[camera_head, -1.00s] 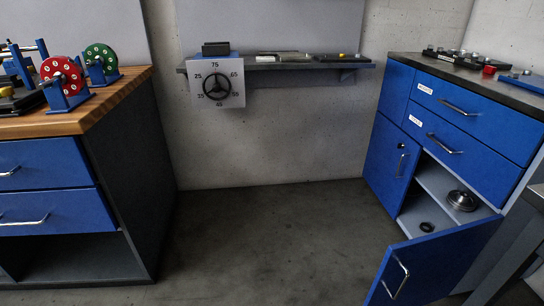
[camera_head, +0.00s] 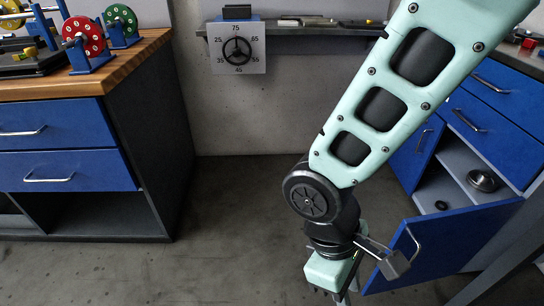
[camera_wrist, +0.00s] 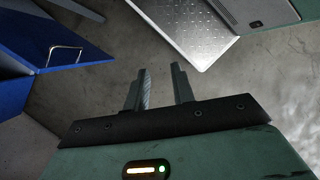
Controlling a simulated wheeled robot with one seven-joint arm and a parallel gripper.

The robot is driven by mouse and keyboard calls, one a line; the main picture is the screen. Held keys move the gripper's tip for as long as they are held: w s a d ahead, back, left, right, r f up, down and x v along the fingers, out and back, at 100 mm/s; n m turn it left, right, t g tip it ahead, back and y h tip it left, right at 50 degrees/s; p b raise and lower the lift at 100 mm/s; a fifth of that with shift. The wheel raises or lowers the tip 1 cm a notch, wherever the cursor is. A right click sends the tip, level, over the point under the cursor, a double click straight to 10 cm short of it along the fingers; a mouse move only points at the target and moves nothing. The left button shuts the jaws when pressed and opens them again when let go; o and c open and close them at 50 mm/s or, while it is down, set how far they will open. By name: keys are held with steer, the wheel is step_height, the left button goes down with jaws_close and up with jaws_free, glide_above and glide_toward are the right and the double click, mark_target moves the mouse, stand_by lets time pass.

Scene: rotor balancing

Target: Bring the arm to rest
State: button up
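My arm reaches down across the right half of the head view, with a pale green link and a dark joint. My gripper (camera_head: 345,295) hangs low in front of the open blue cabinet door (camera_head: 455,240), and the bottom edge of the picture partly cuts it off. In the wrist view my gripper (camera_wrist: 163,88) has its two fingers apart, with nothing between them but grey floor. The cabinet door (camera_wrist: 45,65) with its handle lies to the left there. I cannot tell how close the gripper is to the door.
The right cabinet's shelf holds a metal round part (camera_head: 483,180) and a dark ring (camera_head: 441,205). A workbench (camera_head: 135,65) at left carries red (camera_head: 84,36) and green (camera_head: 121,20) discs on blue stands. Floor (camera_head: 250,215) between is clear.

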step_height(320, 180, up, 32)
steer(key=d+m+t+y+p, duration=0.2)
steer(key=m+y+p, duration=0.1)
steer(key=p, duration=1.8)
steer(key=shift+d+t+y, duration=0.2)
steer(key=shift+t+y, duration=0.1)
steer(key=shift+y, duration=0.2)
